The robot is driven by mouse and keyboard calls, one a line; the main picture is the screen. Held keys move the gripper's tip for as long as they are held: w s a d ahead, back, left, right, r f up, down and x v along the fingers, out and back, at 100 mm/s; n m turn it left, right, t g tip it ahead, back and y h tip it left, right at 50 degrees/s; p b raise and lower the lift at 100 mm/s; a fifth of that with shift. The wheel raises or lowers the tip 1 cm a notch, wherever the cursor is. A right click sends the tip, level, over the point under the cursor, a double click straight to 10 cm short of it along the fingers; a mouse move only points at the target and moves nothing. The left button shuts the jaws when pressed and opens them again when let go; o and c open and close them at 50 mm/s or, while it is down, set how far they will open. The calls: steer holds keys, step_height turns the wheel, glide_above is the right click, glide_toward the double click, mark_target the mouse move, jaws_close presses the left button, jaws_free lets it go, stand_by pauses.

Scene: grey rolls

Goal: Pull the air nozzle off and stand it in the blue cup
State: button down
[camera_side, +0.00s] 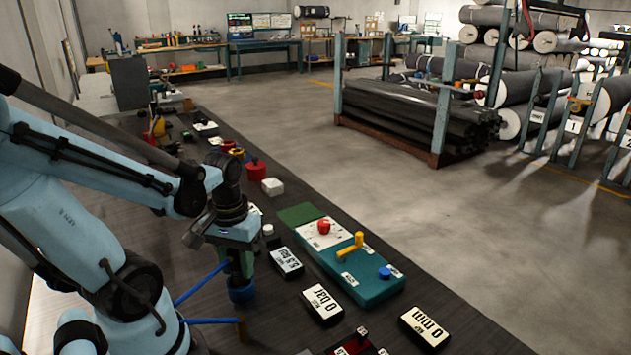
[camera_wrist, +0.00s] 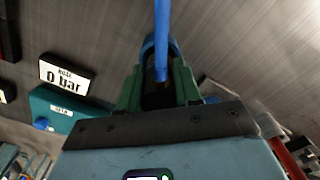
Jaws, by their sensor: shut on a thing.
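My gripper (camera_side: 241,274) points straight down over the dark bench, left of the teal valve panel. Its green fingers are shut on a dark piece, apparently the air nozzle (camera_wrist: 157,98), between the fingertips in the wrist view. I cannot tell whether the nozzle's lower end is inside the cup. A blue hose (camera_wrist: 162,30) runs to the nozzle area in the wrist view; whether it is joined there is unclear.
Another blue hose length (camera_side: 210,321) ends at a brass-coloured post (camera_side: 241,331). The teal panel (camera_side: 375,292) carries a yellow lever (camera_side: 352,245), red knob (camera_side: 323,226) and blue knob (camera_side: 384,272).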

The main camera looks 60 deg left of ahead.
steer(key=shift+f, duration=0.85)
steer(key=c, duration=0.7)
jaws_free()
steer(key=shift+w, duration=0.1)
steer(key=shift+r, duration=6)
steer(key=w+d+f+m+t, duration=0.1)
steer(key=w+d+m+t, duration=0.6)
steer(key=w+d, duration=0.3)
steer(key=shift+w+f+m, duration=0.35)
steer(key=shift+m, duration=0.25)
